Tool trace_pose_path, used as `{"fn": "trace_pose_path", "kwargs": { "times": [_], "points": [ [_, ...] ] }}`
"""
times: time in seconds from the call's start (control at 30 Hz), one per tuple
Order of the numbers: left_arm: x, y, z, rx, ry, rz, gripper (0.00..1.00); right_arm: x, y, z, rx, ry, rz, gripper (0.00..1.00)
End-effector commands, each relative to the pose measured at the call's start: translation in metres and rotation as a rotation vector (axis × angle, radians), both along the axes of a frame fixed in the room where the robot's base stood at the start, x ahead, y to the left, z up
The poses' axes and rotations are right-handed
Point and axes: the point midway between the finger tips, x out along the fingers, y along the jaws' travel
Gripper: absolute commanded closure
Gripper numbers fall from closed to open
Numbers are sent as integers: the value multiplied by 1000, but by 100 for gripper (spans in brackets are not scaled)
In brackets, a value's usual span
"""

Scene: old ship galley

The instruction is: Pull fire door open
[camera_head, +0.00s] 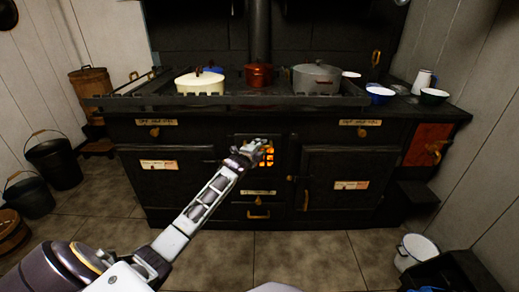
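The fire door (243,142) is a small dark door in the middle of the black stove, with an orange glow (269,155) showing at its right side. My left arm reaches up from the bottom left, and my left gripper (262,148) is at the fire door, in front of its right part. The gripper hides part of the door and its handle. The gripper is small and dark here, so I cannot tell whether its fingers are closed on anything. My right gripper is not in view.
The black stove (210,132) carries a cream pot (200,84), a red pot (259,75) and a grey pot (317,79). Two dark buckets (54,163) stand at the left. A white bucket (416,250) stands at the lower right. The tiled floor (305,258) before the stove is clear.

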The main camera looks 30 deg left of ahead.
Motion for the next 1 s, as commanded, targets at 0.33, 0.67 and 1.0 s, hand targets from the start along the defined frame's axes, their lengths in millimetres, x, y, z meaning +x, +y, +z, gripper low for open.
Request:
{"fn": "trace_pose_path", "kwargs": {
  "times": [0.33, 0.67, 1.0],
  "points": [
    [0, 0, 0, 0, 0, 0, 74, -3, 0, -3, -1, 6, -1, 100],
    [0, 0, 0, 0, 0, 0, 100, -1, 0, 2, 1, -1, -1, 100],
    [-1, -1, -1, 3, -4, 0, 100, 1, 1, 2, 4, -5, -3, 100]
  ]
}}
